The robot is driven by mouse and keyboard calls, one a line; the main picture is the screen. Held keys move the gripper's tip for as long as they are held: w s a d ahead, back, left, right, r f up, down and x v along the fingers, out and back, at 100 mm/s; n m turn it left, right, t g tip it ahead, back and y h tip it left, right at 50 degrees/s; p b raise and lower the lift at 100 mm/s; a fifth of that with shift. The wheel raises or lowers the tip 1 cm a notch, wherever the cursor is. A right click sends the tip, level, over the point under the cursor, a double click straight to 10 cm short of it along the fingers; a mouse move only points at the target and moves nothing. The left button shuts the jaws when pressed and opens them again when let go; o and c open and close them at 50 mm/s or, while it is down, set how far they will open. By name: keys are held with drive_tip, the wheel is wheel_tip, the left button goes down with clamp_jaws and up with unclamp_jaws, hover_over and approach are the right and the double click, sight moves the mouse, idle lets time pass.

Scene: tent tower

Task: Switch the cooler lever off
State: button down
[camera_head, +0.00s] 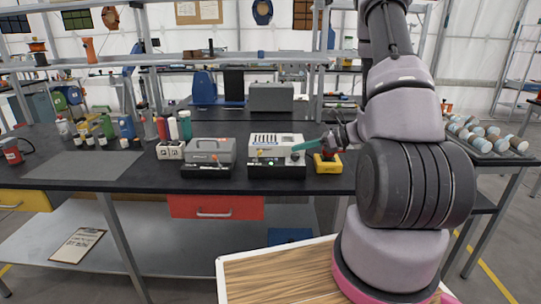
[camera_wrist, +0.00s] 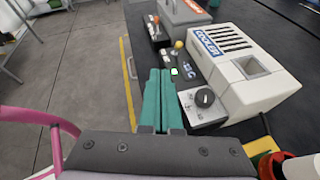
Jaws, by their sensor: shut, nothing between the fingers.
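The white cooler (camera_wrist: 240,65) has a blue COOLER label and a slotted top; in the head view it stands on the black bench (camera_head: 277,143). On its front dark panel is a lever with a yellow knob (camera_wrist: 179,45), beside a small lit green indicator (camera_wrist: 174,71). A black round dial (camera_wrist: 205,97) sits on the same front. My gripper (camera_wrist: 160,72) has teal fingers pressed together and empty. In the wrist view its tips appear close to the green indicator, with the lever just beyond; contact cannot be told. In the head view my gripper (camera_head: 300,147) is at the cooler's right front.
A grey unit (camera_head: 209,151) stands left of the cooler, with its own orange-knobbed lever (camera_wrist: 156,19). A yellow box with a red top (camera_head: 327,163) stands close on the right. Bottles (camera_head: 184,125) stand farther left.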

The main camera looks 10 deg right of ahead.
sight(270, 163)
drive_tip(key=f, duration=0.1)
drive_tip(key=d+f+m+t, duration=0.1)
drive_tip(key=d+f+m, duration=0.1)
drive_tip(key=f, duration=0.1)
drive_tip(key=shift+w+d, duration=0.1)
drive_tip(key=shift+w, duration=0.25)
drive_tip(key=x, duration=1)
drive_tip(key=shift+w+f, duration=0.1)
drive_tip(key=shift+w, duration=0.1)
drive_tip(key=shift+w+a+r, duration=0.65)
drive_tip(key=shift+w+a, duration=0.1)
drive_tip(key=shift+a, duration=0.05)
drive_tip(key=shift+w+a+r, duration=0.25)
drive_tip(key=shift+w+a, duration=0.15)
drive_tip(key=shift+w, duration=0.05)
drive_tip(key=shift+r+h, duration=0.1)
drive_tip(key=shift+h, duration=0.3)
